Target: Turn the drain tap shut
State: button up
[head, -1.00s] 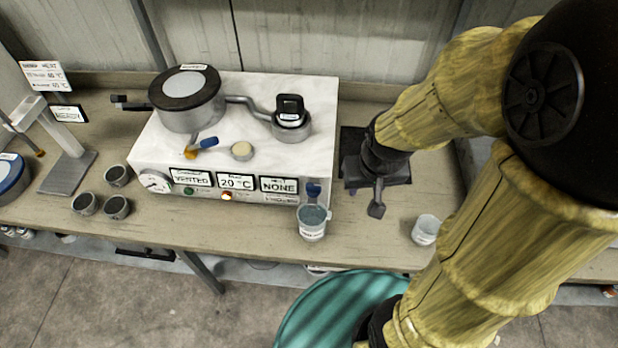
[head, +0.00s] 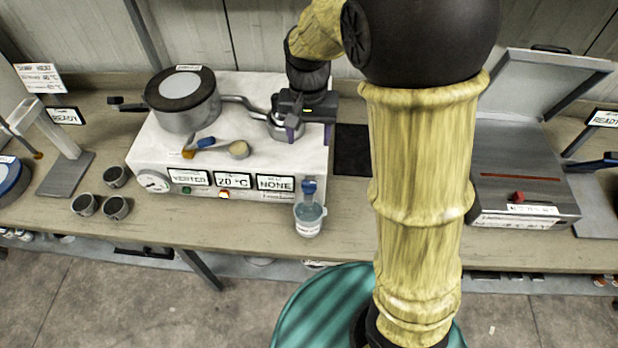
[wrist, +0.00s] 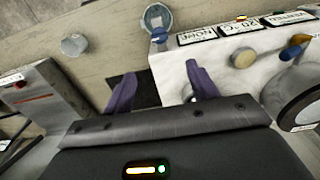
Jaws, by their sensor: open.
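A small blue-handled tap (head: 309,187) is at the lower right front of the white machine (head: 240,135); I take it to be the drain tap, but cannot tell how its handle is turned. A clear cup (head: 308,222) stands right below it on the bench. In the wrist view the tap (wrist: 159,36) and cup (wrist: 157,15) are beyond my fingertips. My gripper (head: 309,130) is open over the right end of the machine's top, behind the tap and apart from it. In the wrist view my gripper (wrist: 162,88) has nothing clearly between its fingers.
A round grey vessel (head: 182,95) with a pipe and a blue-and-orange lever (head: 200,146) stand on the machine. The pipe's right end is partly hidden by my gripper. Another cup (wrist: 74,45) shows in the wrist view. An open-lidded grey box (head: 515,180) stands at right.

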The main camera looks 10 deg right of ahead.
aim_at(309, 182)
jog(key=shift+f, duration=0.1)
notch_tip(309, 182, down, 17)
jog(key=p, duration=0.3)
jog(key=shift+f, duration=0.1)
dwell(0.4)
jog(key=shift+c, duration=0.5)
jog(key=c, duration=0.9)
